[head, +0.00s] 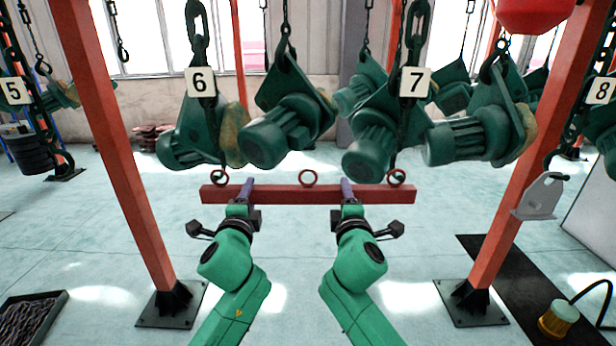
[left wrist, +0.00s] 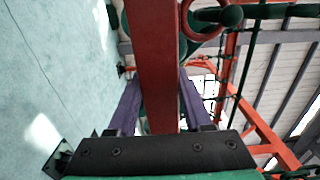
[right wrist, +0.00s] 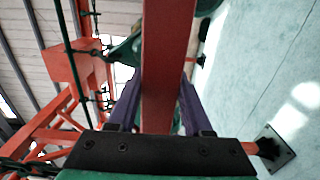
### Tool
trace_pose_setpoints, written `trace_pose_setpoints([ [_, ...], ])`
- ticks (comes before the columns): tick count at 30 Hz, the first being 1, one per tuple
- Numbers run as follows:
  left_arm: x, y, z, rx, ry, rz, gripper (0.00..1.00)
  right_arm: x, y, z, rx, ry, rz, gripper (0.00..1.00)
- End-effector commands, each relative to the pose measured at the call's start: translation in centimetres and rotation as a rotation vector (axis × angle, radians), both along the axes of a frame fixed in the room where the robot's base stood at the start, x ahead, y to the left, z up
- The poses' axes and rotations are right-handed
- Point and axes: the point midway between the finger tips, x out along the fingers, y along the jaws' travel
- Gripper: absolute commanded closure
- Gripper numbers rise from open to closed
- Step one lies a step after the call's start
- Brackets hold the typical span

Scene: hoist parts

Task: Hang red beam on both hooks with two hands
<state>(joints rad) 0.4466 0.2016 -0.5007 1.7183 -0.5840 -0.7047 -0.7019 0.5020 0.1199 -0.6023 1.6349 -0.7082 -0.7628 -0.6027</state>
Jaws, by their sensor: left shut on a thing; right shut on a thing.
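Chain 6 (head: 196,35) and chain 7 (head: 414,35) come down above the end rings. Their hooks are small and dark against green hoists; I cannot tell whether they pass through the rings.
Green hoist bodies (head: 290,130) hang behind the chains. Red posts stand at left (head: 125,170) and right (head: 525,170) on dark base plates. A grey bracket (head: 541,197) hangs at right. A chain tray (head: 30,318) lies at lower left. The floor beneath the beam is clear.

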Motion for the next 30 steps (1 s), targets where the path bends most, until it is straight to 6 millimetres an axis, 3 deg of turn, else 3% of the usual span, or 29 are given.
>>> trace_pose_setpoints([
  [30,0.89,-0.03,-0.24,0.0,-0.002,-0.001,1.0,0.89,0.04,-0.19,-0.001,-0.003,0.001,1.0],
])
